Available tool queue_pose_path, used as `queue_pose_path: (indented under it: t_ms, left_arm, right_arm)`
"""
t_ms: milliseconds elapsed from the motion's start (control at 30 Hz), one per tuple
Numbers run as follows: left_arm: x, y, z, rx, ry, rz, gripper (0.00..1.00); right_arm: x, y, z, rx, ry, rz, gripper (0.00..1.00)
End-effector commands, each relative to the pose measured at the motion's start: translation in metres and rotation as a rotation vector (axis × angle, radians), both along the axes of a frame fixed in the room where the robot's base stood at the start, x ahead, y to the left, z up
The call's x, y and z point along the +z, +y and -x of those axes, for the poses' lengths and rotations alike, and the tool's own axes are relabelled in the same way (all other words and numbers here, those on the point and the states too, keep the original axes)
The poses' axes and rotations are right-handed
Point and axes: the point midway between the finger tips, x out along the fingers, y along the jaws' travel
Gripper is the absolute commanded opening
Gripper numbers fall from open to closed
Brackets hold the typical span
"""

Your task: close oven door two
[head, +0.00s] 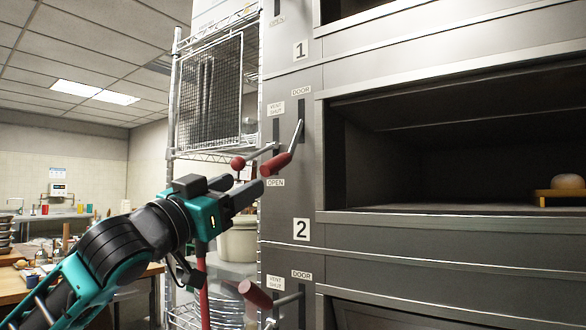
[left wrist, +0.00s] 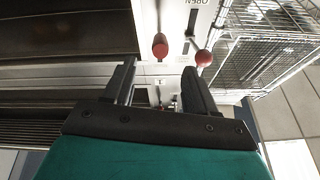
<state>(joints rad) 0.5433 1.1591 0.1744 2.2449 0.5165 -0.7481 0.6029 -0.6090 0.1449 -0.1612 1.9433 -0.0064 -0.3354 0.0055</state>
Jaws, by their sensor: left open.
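Oven deck two is the open chamber (head: 450,140) on the panel marked with the label 2 (head: 301,229). Its mouth stands uncovered and a bread on a small wooden board (head: 560,190) lies inside at the right. The door lever (head: 276,165) comes out of the DOOR slot, ending in a red cylindrical grip. That grip also shows in the left wrist view (left wrist: 160,46), just beyond and between the fingertips. My left gripper (head: 255,180) is open and empty, close below and left of the grip. It also shows in the left wrist view (left wrist: 160,66). My right gripper is out of view.
The vent lever with a red ball (head: 237,162) sticks out just left of the door grip; the ball is near the right finger in the wrist view (left wrist: 203,58). Another red-gripped lever (head: 255,293) is below. A wire rack (head: 210,95) stands left of the oven.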

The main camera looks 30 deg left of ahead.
Motion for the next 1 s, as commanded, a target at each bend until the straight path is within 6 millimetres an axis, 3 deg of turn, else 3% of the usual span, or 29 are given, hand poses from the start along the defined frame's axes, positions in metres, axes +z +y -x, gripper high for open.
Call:
queue_pose_path:
  t_ms: [267,700,1000]
  left_arm:
    - [0.015,-0.001,-0.023,0.000,-0.001,0.002,0.57]
    - [0.044,-0.007,-0.099,-0.001,-0.001,0.002,0.57]
    - [0.048,-0.008,-0.119,0.002,0.000,-0.001,0.57]
  right_arm:
    - [0.012,0.001,0.011,0.001,0.027,0.000,0.61]
    - [0.048,0.002,0.010,0.000,0.025,-0.002,0.61]
    - [0.056,0.002,0.006,0.000,0.015,-0.003,0.61]
